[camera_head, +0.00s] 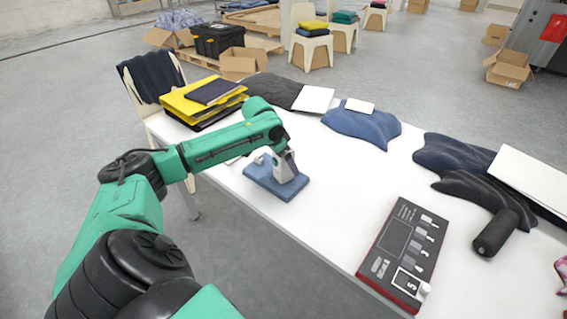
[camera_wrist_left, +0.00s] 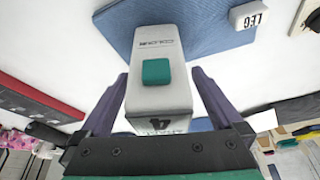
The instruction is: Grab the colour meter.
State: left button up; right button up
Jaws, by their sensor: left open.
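The colour meter (camera_wrist_left: 157,100) is a pale grey upright block with a green button. It also shows in the head view as a pale device (camera_head: 284,170) on a folded blue cloth (camera_head: 262,180). My left gripper (camera_wrist_left: 160,76) is open, with one dark finger on each side of the meter. I cannot tell whether either finger touches it. In the head view, the green left arm reaches over the table to the meter and partly hides it. My right gripper is not in view.
A dark control panel (camera_head: 405,250) and a black cylinder (camera_head: 495,233) lie to the right on the white table (camera_head: 330,200). Yellow folders (camera_head: 200,100) and folded garments (camera_head: 362,124) line the far side.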

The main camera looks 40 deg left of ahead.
pick_arm(q)
jog(key=shift+w+f, duration=0.1)
jog(key=shift+f, duration=0.15)
grip_shut()
jog(key=shift+r, duration=0.1)
